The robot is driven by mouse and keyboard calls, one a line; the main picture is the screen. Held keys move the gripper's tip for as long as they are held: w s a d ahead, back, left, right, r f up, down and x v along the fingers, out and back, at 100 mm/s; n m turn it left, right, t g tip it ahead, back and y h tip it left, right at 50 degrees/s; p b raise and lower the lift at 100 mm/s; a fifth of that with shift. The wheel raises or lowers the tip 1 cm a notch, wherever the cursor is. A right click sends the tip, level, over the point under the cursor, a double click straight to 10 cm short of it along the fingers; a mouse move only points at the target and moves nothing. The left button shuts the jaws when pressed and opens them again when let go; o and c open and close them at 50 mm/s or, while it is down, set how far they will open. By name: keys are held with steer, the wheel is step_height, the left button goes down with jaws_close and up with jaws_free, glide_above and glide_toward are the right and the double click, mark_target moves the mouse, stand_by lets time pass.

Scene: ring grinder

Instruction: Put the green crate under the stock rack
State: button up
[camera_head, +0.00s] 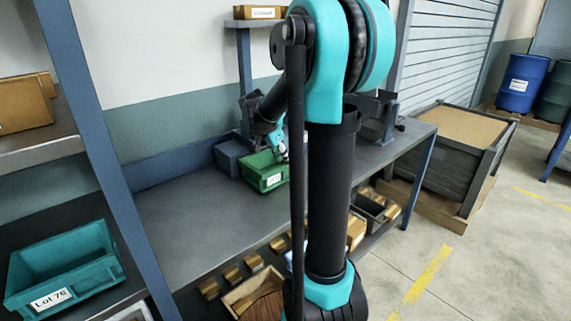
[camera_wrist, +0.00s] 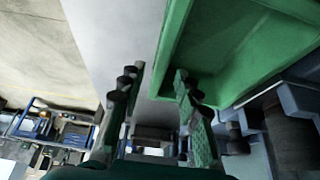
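The green crate (camera_head: 265,171) with a white label stands on the grey workbench, towards its back. In the wrist view the crate (camera_wrist: 238,45) fills the upper right, close to me. My gripper (camera_head: 278,140) is at the crate's far side in the head view, partly hidden by my arm. In the wrist view my gripper (camera_wrist: 157,95) has its fingers wide apart. The right finger overlaps the crate's near end and the left finger is clear of it; I cannot tell whether they touch. A blue-framed rack (camera_head: 92,130), possibly the stock rack, stands at the left.
A teal bin marked Lot 76 (camera_head: 62,270) and cardboard boxes (camera_head: 25,103) sit on the left rack. The workbench (camera_head: 195,210) is clear left of the crate. Small boxes and bins (camera_head: 372,208) lie on its lower shelf. A large grey crate (camera_head: 440,160) stands beyond the bench.

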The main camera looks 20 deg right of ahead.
steer(key=v, duration=0.8)
steer(key=shift+r, duration=0.25)
steer(key=shift+a, duration=0.1)
